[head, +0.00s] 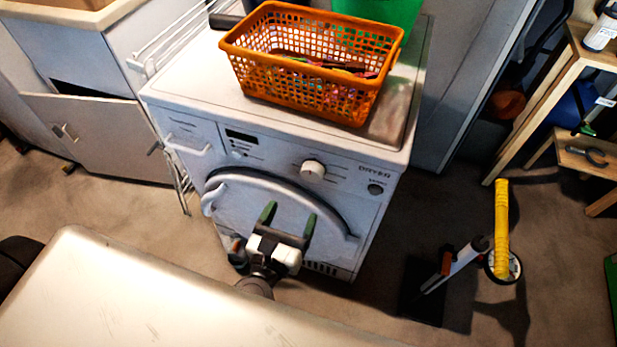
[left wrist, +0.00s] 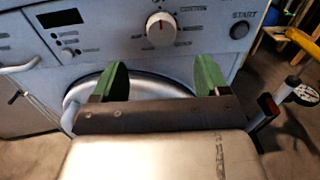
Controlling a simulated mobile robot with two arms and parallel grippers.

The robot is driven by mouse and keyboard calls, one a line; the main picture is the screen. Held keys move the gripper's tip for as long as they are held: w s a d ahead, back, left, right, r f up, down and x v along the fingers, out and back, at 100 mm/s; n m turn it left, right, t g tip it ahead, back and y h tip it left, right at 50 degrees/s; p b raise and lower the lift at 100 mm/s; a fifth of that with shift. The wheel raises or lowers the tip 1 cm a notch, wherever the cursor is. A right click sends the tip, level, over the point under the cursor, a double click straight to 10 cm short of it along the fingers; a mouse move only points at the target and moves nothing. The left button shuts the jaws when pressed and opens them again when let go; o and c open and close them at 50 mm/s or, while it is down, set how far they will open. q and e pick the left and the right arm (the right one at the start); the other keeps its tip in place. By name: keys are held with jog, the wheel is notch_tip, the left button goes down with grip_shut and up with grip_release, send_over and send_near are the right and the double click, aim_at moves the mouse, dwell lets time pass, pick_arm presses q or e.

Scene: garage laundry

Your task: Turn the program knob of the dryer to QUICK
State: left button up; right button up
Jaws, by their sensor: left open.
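The white dryer (head: 285,205) stands in the middle of the head view, its front towards me. Its program knob (head: 313,171) is a round white dial on the panel; in the left wrist view the knob (left wrist: 161,28) shows a red mark near its top, with labels around it too small to read. My left gripper (head: 289,216) is open and empty in front of the round door, below the knob and apart from it. Its green fingertips (left wrist: 159,80) point towards the panel in the left wrist view. My right gripper is not in view.
An orange basket (head: 300,95) of small items sits on the dryer top. A dark START button (left wrist: 239,29) is right of the knob. A cabinet (head: 100,135) with a door ajar stands left. A yellow-handled object (head: 501,230) and a wooden shelf (head: 575,60) are right.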

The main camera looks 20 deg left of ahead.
aim_at(311, 175)
pick_arm(q)
jog(key=w, duration=0.3)
jog(key=w+p, duration=0.1)
jog(key=w, duration=0.2)
jog(key=w+p, duration=0.1)
jog(key=w, duration=0.2)
jog(key=shift+d+r, duration=0.1)
jog(key=shift+d, duration=0.15)
jog(key=shift+w, duration=0.55)
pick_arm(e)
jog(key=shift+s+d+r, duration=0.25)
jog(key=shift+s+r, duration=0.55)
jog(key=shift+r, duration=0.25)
pick_arm(q)
jog(key=c, duration=0.9)
